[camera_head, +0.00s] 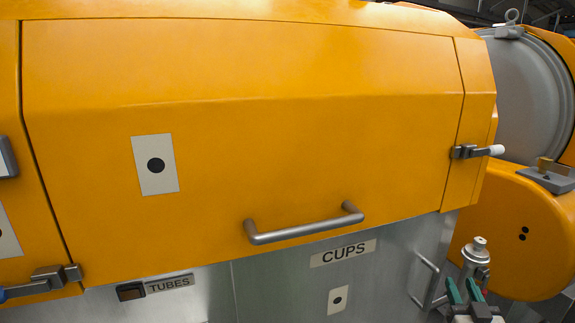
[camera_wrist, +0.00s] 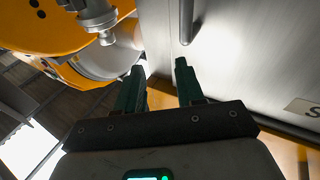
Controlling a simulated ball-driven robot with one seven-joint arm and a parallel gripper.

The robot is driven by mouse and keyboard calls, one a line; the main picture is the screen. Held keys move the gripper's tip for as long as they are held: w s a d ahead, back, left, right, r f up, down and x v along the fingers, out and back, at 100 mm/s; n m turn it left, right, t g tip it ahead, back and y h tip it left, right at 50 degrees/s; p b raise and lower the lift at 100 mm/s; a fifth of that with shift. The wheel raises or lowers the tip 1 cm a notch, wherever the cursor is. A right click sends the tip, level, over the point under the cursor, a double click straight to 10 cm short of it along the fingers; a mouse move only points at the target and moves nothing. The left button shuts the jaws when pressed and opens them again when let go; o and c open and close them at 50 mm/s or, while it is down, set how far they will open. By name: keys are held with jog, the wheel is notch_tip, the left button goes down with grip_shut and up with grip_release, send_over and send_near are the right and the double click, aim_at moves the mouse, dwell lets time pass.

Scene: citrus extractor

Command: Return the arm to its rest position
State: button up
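My gripper (camera_head: 466,290) shows at the lower right of the head view, with its two green fingers pointing up. It is in front of the steel lower panel, near a vertical steel handle (camera_head: 427,280). In the wrist view my gripper (camera_wrist: 159,70) has its fingers apart, and nothing is between them. The arm behind the gripper is mostly out of view.
A large orange hood (camera_head: 300,130) with a grey bar handle (camera_head: 305,226) fills the head view. A white-tipped latch (camera_head: 478,151) is at its right. A metal fitting (camera_head: 476,255) stands close to my gripper. CUPS (camera_head: 343,253) and TUBES (camera_head: 168,285) labels mark the steel front.

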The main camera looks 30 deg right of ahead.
jog(key=s+a+f+g+y, duration=0.3)
jog(key=a+f+g+y, duration=0.45)
jog(key=a+f, duration=0.8)
jog(key=s+a+f+n+g+y, duration=0.1)
jog(key=s+a+n+g+y, duration=0.2)
jog(key=a, duration=0.6)
jog(key=s+a+f+n+g+y, duration=0.2)
jog(key=s+a, duration=0.4)
jog(key=a, duration=0.3)
jog(key=shift+s+a+n+g+y, duration=0.35)
jog(key=shift+a+n+g+y, duration=0.1)
jog(key=shift+n, duration=0.65)
